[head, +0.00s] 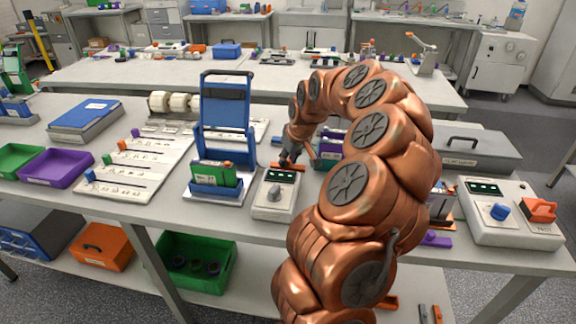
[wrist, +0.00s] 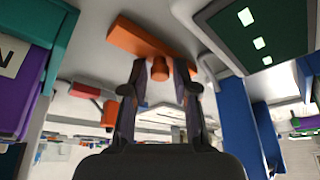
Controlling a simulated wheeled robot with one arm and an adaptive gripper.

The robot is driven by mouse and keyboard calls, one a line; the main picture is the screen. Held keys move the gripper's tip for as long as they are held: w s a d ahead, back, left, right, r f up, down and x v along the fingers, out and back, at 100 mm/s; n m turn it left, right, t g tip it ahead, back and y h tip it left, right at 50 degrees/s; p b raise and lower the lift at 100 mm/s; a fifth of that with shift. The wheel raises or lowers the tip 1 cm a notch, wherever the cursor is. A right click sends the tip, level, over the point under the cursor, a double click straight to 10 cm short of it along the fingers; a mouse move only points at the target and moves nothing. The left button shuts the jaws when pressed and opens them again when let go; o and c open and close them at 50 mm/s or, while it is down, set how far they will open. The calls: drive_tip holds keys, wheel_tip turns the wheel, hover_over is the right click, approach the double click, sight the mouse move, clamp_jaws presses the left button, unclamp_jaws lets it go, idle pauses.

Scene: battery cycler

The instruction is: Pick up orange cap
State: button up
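The orange cap (head: 291,167) is at the back edge of a white box with a dark display (head: 283,176) on the middle of the bench. In the wrist view the cap (wrist: 150,42) is a long orange bar with a short round stub. My gripper (head: 288,160) points down at the cap in the head view, partly hiding it. In the wrist view my gripper (wrist: 160,72) is open, with one finger on each side of the stub. Gaps show between the stub and both fingers, so it does not look gripped.
A blue stand (head: 225,115) with a green board rises just left of the white box. Another white box with an orange piece (head: 540,209) stands at the far right. A dark green display (wrist: 255,35) is close right of the fingers in the wrist view.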

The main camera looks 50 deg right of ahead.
clamp_jaws()
drive_tip(key=shift+r, duration=0.1)
